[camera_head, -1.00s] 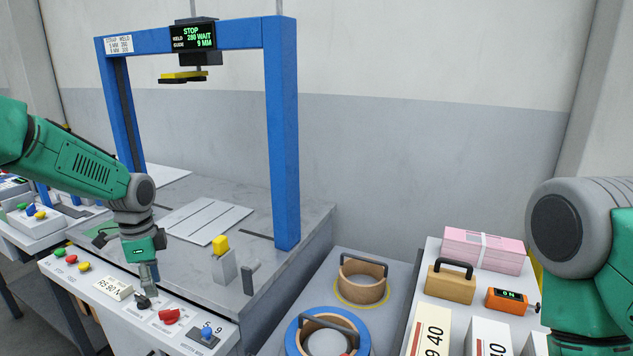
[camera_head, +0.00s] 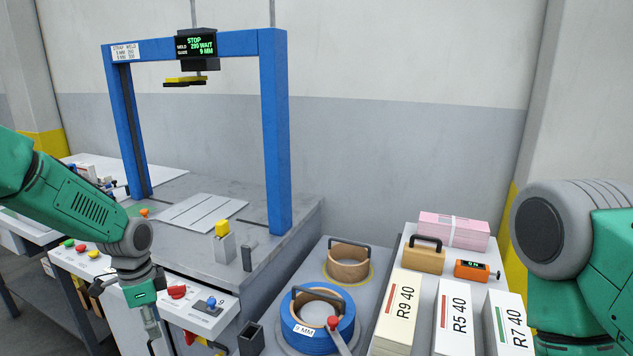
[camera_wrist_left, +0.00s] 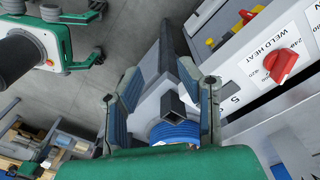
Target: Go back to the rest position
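My left gripper (camera_head: 150,318) hangs pointing down in front of the strapping machine's control panel (camera_head: 205,312), close to its red knob (camera_head: 177,292). In the left wrist view my left gripper (camera_wrist_left: 165,105) has its two fingers spread apart with nothing held between them. A dark square tube and a blue strap coil (camera_wrist_left: 172,133) show beyond the fingers. My right arm (camera_head: 580,260) is at the right edge of the head view, and its gripper is out of the picture.
The blue machine frame (camera_head: 276,135) stands on the grey worktable. To the right are a blue coil (camera_head: 318,335), a wooden ring (camera_head: 349,265), white labelled boxes (camera_head: 455,318) and a pink bundle (camera_head: 453,230).

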